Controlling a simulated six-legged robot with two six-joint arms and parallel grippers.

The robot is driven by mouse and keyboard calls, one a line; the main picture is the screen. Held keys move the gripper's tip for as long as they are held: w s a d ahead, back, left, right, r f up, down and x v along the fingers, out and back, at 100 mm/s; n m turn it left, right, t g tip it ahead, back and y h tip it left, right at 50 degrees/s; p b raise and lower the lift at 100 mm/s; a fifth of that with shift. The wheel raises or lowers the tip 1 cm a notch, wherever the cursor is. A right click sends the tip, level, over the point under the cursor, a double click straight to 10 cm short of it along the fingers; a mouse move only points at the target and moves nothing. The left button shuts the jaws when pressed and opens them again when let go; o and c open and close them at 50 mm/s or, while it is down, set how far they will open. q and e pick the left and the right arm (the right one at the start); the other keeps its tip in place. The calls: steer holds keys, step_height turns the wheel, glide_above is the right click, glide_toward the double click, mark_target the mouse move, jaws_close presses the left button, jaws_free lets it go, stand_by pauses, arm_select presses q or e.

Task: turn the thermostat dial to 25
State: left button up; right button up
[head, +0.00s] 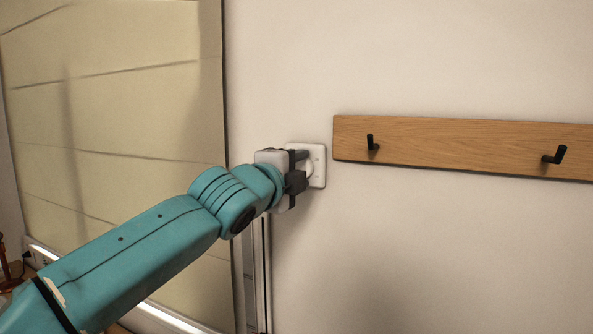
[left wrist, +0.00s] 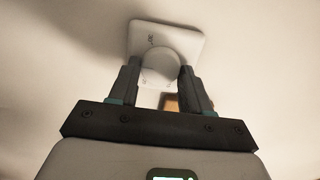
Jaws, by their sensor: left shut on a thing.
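The white thermostat plate (head: 319,165) is fixed to the wall, left of a wooden rail. My left gripper (head: 301,170) is at the plate and hides much of it in the head view. In the left wrist view the plate (left wrist: 182,36) shows with its round white dial (left wrist: 159,68). The fingers of my left gripper (left wrist: 159,82) stand on either side of the dial and are shut on it. My right gripper is in neither view.
A wooden rail (head: 450,145) with black hooks (head: 372,143) is on the wall just right of the thermostat. A pale yellowish panel (head: 120,110) fills the left side. The wall below the rail is bare.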

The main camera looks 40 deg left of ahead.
arm_select(q)
steer(key=shift+r, duration=0.1)
steer(key=o, duration=1)
steer(key=shift+w+d, duration=0.1)
steer(key=shift+s, duration=0.25)
steer(key=b+v, duration=0.5)
steer(key=v, duration=1.1)
